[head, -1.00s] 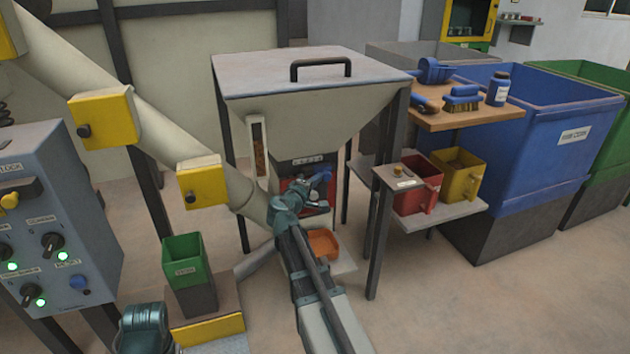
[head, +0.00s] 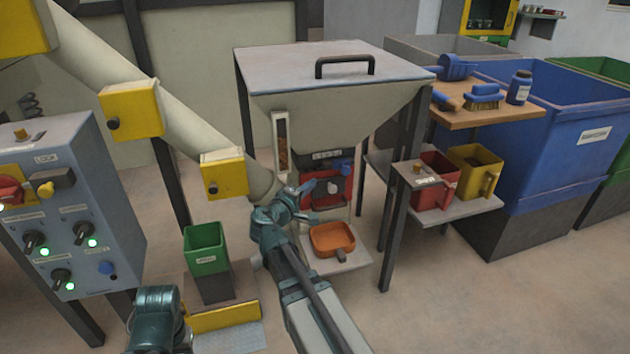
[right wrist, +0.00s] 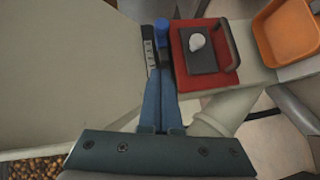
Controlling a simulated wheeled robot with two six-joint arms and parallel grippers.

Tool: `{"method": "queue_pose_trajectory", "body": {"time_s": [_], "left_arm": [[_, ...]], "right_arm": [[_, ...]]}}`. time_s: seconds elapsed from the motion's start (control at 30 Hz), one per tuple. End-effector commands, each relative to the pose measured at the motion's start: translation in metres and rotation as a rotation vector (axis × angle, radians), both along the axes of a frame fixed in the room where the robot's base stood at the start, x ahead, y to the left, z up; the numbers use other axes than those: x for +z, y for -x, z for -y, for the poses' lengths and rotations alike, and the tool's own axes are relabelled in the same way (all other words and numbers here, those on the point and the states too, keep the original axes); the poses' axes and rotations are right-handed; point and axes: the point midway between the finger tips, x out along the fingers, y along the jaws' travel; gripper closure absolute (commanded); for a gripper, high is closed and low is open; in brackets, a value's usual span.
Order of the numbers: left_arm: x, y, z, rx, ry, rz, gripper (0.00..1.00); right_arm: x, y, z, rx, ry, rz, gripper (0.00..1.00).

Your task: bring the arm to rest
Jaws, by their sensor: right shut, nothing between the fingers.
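My right arm reaches up from the bottom middle of the head view. Its gripper (head: 306,188) is shut and empty, just left of the hopper's red outlet panel (head: 322,197). In the right wrist view the two blue-grey fingers (right wrist: 161,74) lie together, pointing toward the hopper front. The blue knob (head: 347,168) is at the panel's upper right; it also shows near the fingertips in the right wrist view (right wrist: 161,30), and touching cannot be told. A teal joint of mine shows at bottom left; my left gripper is not in view.
The hopper (head: 330,95) stands on dark legs, with an orange scoop (head: 332,239) below its outlet. A sloping pipe (head: 150,90) and a green bin (head: 204,249) are left of my arm. A control box (head: 70,215) stands far left. Floor at bottom right is clear.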

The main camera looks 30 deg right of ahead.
Motion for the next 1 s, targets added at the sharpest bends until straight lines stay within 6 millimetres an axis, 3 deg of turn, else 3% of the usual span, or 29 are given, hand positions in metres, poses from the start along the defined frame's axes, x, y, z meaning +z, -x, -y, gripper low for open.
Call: {"method": "queue_pose_trajectory", "body": {"time_s": [0.7,0.77,0.87,1.0], "left_arm": [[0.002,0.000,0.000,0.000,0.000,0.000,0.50],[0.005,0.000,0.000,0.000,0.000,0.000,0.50],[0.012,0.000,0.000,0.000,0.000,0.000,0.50],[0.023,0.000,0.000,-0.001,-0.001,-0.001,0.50]], "right_arm": [[-0.003,0.005,-0.009,-0.005,-0.030,-0.003,1.00],[-0.011,0.010,-0.020,-0.013,-0.084,-0.009,1.00],[-0.036,0.026,-0.054,-0.038,-0.243,-0.044,1.00],[-0.085,0.065,-0.129,-0.078,-0.535,-0.169,1.00]]}}
